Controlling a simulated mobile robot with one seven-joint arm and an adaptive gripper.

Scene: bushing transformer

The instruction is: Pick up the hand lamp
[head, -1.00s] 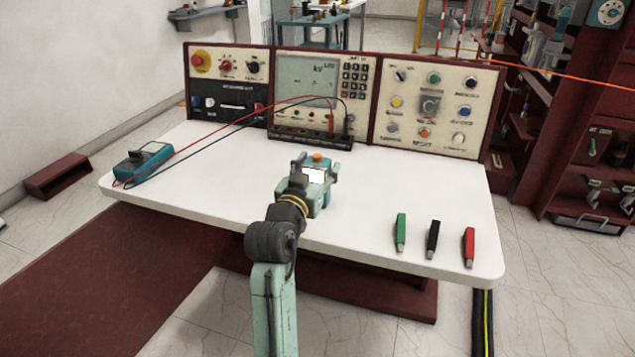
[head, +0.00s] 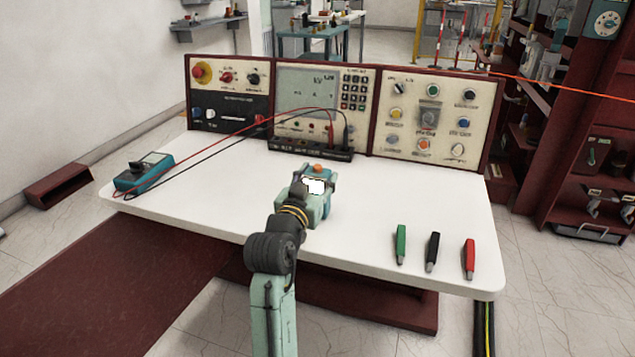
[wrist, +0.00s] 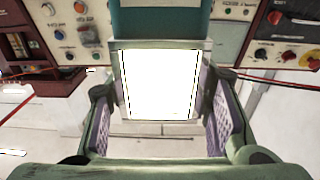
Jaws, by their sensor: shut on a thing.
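The hand lamp (head: 325,200) is a teal block with an orange knob on top and a bright white panel. In the head view it is at the middle of the white table; I cannot tell whether it touches the table top. My gripper (head: 304,187) comes at it from the front left. In the wrist view the lamp (wrist: 158,83) fills the space between the two purple-padded fingers of my gripper (wrist: 162,110), which is shut on it. The lamp's lower part is partly hidden by my gripper and wrist.
A control panel (head: 320,100) stands along the table's back. A blue multimeter (head: 143,172) with red and black leads is at the left. Green (head: 401,244), black (head: 432,251) and red (head: 469,258) clips lie at the front right. The white table (head: 215,190) is otherwise mostly clear.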

